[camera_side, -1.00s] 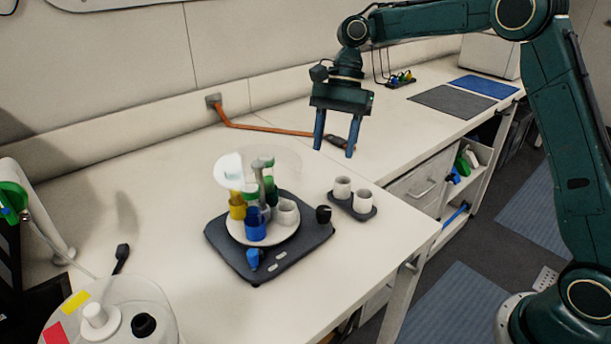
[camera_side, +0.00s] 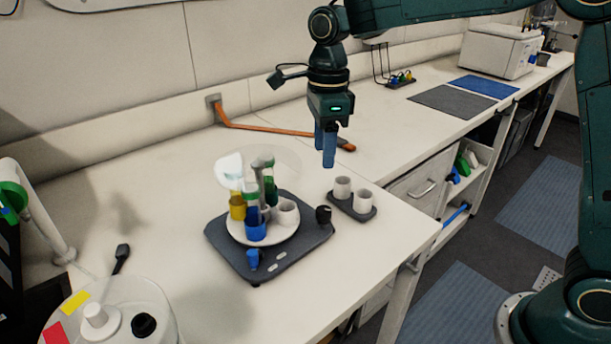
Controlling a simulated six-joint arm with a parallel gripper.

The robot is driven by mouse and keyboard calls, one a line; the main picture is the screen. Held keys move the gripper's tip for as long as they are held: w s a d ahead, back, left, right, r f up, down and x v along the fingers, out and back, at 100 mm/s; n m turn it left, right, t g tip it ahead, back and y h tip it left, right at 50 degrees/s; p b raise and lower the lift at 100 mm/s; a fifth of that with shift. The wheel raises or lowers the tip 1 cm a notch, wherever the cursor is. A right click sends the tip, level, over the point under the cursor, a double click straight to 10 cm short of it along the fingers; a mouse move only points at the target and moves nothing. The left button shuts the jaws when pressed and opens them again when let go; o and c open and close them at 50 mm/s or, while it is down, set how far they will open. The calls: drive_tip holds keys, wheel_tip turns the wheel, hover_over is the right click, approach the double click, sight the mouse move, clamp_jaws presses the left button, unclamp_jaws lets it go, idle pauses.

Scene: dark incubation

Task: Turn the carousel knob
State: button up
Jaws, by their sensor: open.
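The carousel is a dark square base (camera_side: 285,262) with a round white turntable (camera_side: 285,238) on the bench. The turntable carries a blue cup (camera_side: 255,226), a yellow cup (camera_side: 237,208), a white cup (camera_side: 288,212) and green parts around a central post. A black knob (camera_side: 323,215) stands at the base's right corner, and a blue knob (camera_side: 254,259) at its front. I cannot tell which one is the carousel knob. My gripper (camera_side: 326,156) hangs above the bench, above and behind the black knob. Its blue fingers point down, overlap in this view, and hold nothing visible.
A dark holder (camera_side: 359,210) with two white cups stands right of the carousel. Clear bench lies left of the carousel.

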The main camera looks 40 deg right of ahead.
sight(324, 209)
drive_tip(key=shift+s+r+m, duration=0.1)
drive_tip(key=shift+s+m, duration=0.2)
drive_tip(key=shift+m, duration=0.2)
wheel_tip(324, 209, down, 14)
drive_tip(key=shift+r, duration=0.1)
idle(0.6)
drive_tip(key=c, duration=1)
